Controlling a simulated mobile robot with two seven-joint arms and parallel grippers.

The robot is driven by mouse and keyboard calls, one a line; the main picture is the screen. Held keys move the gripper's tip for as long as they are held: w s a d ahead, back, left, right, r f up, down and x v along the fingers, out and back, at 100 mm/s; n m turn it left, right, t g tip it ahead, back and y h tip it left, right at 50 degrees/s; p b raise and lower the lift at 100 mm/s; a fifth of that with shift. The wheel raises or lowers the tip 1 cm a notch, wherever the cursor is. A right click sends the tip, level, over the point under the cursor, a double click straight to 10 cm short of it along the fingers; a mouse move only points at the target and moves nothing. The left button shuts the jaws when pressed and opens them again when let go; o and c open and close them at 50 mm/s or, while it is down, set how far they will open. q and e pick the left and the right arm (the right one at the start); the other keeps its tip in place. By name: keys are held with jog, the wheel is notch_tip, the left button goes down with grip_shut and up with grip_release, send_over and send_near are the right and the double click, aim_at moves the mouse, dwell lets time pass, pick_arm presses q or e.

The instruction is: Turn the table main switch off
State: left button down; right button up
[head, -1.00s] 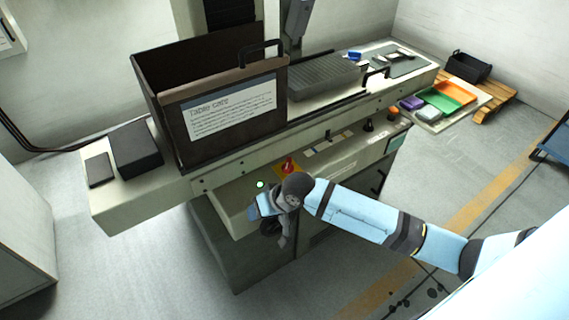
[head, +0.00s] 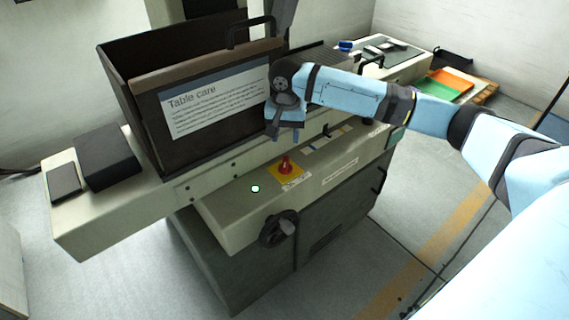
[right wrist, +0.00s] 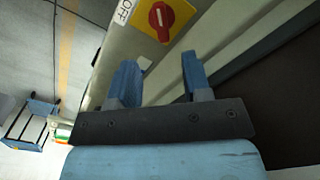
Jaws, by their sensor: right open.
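The table main switch (head: 286,166) is a red rotary knob on a yellow plate on the machine's front control panel. In the right wrist view the red knob (right wrist: 161,20) shows at the top, with a white "OFF" label (right wrist: 124,11) beside its plate. A pale mark on the knob points away from the label, toward the gripper. My right gripper (right wrist: 158,75) is open and empty, its two blue fingers apart from the knob. In the head view the right gripper (head: 285,132) hangs above and behind the switch, before the dark box. My left gripper is not in view.
A dark open-topped box (head: 150,110) with a "Table care" sign (head: 215,102) stands on the machine table behind the switch. Floor in front is clear.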

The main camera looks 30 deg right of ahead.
aim_at(285, 163)
notch_tip(285, 163, down, 10)
jog(key=shift+f+b, duration=0.1)
jog(key=shift+b, duration=0.7)
